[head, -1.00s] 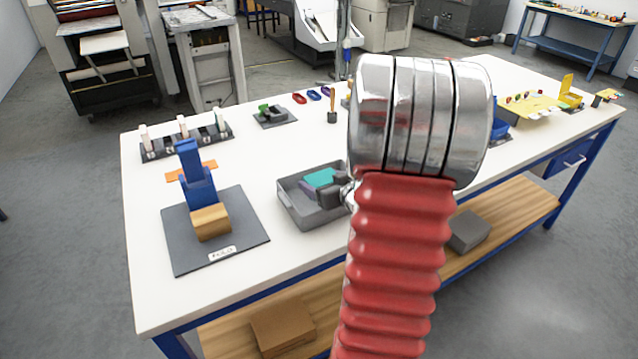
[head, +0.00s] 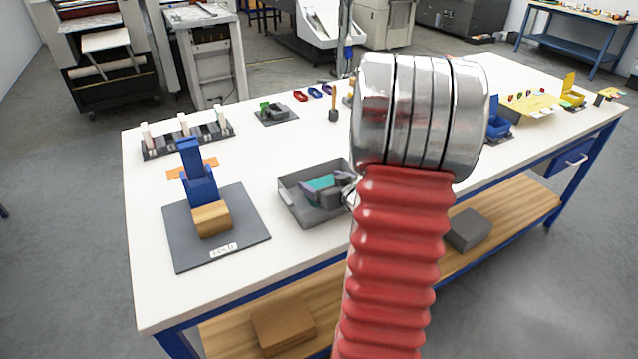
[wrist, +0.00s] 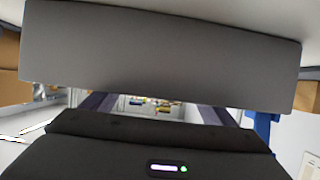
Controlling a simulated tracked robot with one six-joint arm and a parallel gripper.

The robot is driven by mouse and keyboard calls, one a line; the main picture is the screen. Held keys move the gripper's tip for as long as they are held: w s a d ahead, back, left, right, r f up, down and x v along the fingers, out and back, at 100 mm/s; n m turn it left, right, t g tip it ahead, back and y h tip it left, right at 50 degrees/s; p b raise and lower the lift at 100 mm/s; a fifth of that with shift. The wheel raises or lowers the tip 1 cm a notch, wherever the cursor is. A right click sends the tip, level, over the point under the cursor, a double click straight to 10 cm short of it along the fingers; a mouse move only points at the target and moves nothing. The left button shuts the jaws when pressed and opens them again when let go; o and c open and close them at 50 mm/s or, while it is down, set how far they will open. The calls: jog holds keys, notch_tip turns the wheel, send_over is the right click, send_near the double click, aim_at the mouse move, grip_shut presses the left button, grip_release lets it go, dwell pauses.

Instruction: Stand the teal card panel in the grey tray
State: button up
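The grey tray (head: 290,205) lies on the white table, left of my arm in the head view. The teal card panel (head: 319,185) shows inside it as a small tilted teal patch, partly covered by my gripper (head: 328,192). My arm hides the tray's right end. In the wrist view the two purplish fingers of my gripper (wrist: 155,106) stand apart, with background showing between them. A broad grey surface (wrist: 160,55) fills the upper part of that view and covers the fingertips; I cannot tell what it is. No teal shows there.
A dark board (head: 245,240) with a blue stand and wooden block is left of the tray. A rack (head: 190,140) with several pale pegs stands behind it. White table is clear between.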

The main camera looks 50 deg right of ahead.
jog(key=o, duration=0.3)
jog(key=shift+r, duration=0.1)
jog(key=shift+r, duration=0.5)
jog(key=v, duration=1.2)
jog(key=shift+s, duration=0.1)
dwell(0.5)
